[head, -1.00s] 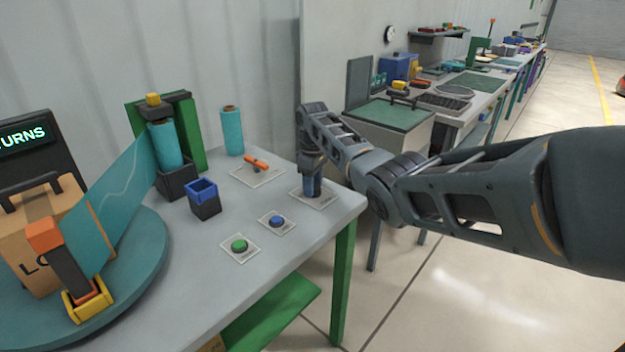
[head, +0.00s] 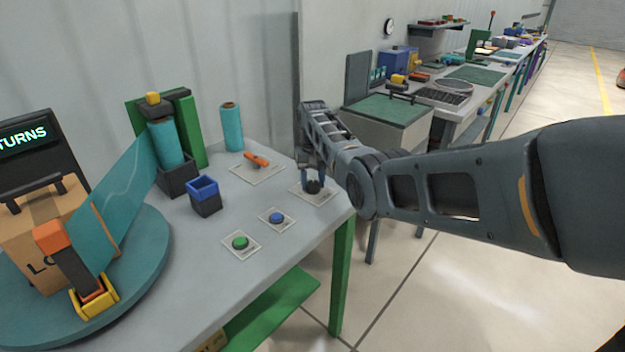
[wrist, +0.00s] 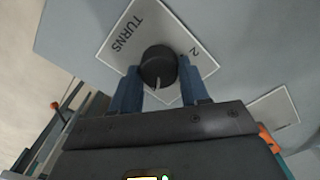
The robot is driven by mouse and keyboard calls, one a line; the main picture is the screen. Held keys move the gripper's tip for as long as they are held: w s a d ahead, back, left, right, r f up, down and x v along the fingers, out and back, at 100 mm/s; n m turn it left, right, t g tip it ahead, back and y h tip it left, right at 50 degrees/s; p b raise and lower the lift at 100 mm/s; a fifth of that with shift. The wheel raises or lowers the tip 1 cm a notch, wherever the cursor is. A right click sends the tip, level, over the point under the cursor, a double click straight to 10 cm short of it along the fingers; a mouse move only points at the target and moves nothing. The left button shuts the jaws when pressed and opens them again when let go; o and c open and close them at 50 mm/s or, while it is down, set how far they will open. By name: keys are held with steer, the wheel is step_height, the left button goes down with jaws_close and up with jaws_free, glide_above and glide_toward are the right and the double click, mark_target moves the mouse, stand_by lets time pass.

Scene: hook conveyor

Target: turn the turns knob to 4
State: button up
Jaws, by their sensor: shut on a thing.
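The turns knob (wrist: 158,68) is a round dark knob with a pale pointer line, on a white plate (wrist: 118,38) marked "TURNS". A "2" shows on the plate's right side in the wrist view; other numbers are hidden. The pointer line runs toward my gripper's body, at the bottom of the picture. My gripper (wrist: 160,77) has its two blue fingers on either side of the knob and is shut on it. In the head view my gripper (head: 313,178) is at the table's right corner, with the dark knob (head: 313,187) between its fingers.
Green (head: 240,242) and blue (head: 277,217) buttons and an orange handle (head: 256,160) sit on nearby plates. A blue-rimmed cup (head: 204,199), teal rolls and a turntable (head: 150,245) with a box stand farther left. A "TURNS" display stands at far left.

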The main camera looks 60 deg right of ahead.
mark_target(314, 182)
steer(key=shift+s+m, duration=0.1)
steer(key=shift+m, duration=0.7)
steer(key=o, duration=1.1)
steer(key=shift+c, duration=0.2)
steer(key=shift+r, duration=0.1)
steer(key=shift+r, duration=3.8)
